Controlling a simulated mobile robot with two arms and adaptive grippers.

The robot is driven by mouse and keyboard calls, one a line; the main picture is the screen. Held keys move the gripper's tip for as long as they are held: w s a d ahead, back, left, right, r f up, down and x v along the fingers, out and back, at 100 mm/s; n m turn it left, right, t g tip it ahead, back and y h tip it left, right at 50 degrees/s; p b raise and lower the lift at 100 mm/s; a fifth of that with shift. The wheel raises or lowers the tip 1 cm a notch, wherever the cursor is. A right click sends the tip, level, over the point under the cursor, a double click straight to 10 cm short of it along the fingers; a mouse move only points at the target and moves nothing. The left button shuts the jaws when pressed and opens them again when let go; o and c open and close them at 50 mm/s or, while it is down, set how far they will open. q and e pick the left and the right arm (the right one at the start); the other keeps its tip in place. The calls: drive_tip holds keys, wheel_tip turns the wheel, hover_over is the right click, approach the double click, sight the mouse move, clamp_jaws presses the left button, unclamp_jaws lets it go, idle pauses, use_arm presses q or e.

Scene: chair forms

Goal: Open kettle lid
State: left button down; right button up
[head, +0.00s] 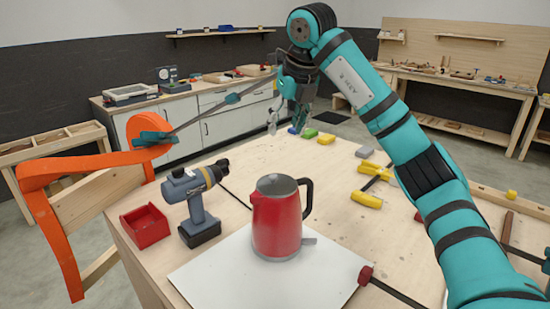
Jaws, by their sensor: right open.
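A red kettle (275,225) stands upright near the middle of the workbench, on a white board (205,276). Its dark grey lid (277,184) sits flat on top and looks closed. Its black handle (308,196) is on the right side and a grey tab sticks out low on the right. My right gripper (283,122) hangs above and beyond the kettle, fingers pointing down, open and empty, apart from the lid. My left gripper is not in view.
A cordless drill (194,200) and a red bin (146,226) stand left of the kettle. Yellow clamps (367,199) lie to the right, and small coloured blocks (310,133) lie at the far edge. An orange chair form (45,180) is at the left.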

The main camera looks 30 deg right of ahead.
drive_tip(key=f, duration=0.1)
drive_tip(key=p, duration=0.2)
approach(273, 176)
drive_tip(key=p+x, duration=0.1)
drive_tip(key=x, duration=0.4)
drive_tip(key=shift+w+d+f, duration=0.1)
drive_tip(key=shift+p+x, duration=0.35)
drive_tip(key=shift+x, duration=0.65)
drive_tip(key=shift+w+f, duration=0.2)
drive_tip(key=shift+f, duration=0.3)
drive_tip(key=c, duration=0.9)
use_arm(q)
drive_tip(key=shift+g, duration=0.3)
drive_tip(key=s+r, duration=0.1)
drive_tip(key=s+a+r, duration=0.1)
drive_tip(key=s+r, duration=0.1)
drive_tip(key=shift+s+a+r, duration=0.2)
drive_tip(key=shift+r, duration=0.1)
use_arm(e)
clamp_jaws()
